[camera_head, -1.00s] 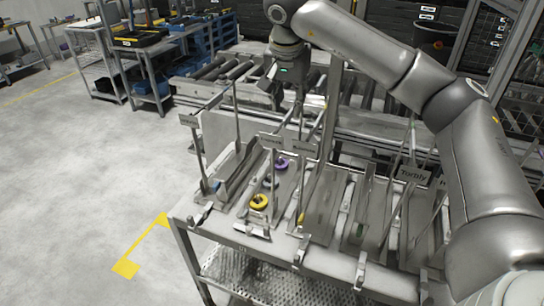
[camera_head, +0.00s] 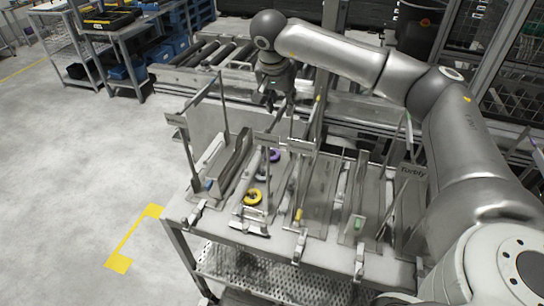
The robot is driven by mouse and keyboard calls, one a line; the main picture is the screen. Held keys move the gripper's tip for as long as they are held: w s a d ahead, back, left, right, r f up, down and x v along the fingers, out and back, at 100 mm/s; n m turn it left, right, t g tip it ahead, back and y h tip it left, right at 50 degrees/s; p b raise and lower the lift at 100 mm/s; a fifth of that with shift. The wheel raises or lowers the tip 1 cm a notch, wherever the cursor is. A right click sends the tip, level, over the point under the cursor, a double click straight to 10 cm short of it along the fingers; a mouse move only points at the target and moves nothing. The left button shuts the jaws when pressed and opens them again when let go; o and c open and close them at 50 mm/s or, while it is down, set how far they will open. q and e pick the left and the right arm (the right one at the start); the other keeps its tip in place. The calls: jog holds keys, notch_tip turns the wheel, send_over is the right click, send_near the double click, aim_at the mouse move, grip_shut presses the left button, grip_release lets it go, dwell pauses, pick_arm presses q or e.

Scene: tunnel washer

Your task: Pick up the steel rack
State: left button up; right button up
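Several grey steel racks stand side by side on a metal table (camera_head: 181,212); I cannot tell which one the task names. One steel rack near the left (camera_head: 233,205) has upright rods and carries a yellow ring (camera_head: 253,196) and a purple ring (camera_head: 275,155). My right gripper (camera_head: 279,105) points down above the back of this rack, apart from the rings. Its fingers are small and dark, and I cannot make out whether they are open. I see nothing held in it. My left gripper is out of view.
A roller conveyor (camera_head: 187,72) runs behind the table. A shelf cart (camera_head: 121,67) with blue bins stands at the back left. A wire-mesh cage (camera_head: 492,98) is at the right. The floor (camera_head: 80,180) left of the table is clear, with a yellow marking (camera_head: 119,262).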

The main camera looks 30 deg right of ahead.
jog(key=shift+d+f, duration=0.2)
jog(key=shift+f, duration=0.3)
jog(key=shift+w+d+f, duration=0.1)
jog(key=shift+d+f, duration=0.05)
jog(key=shift+f, duration=0.3)
jog(key=shift+w, duration=0.15)
jog(key=shift+c, duration=1.1)
grip_shut()
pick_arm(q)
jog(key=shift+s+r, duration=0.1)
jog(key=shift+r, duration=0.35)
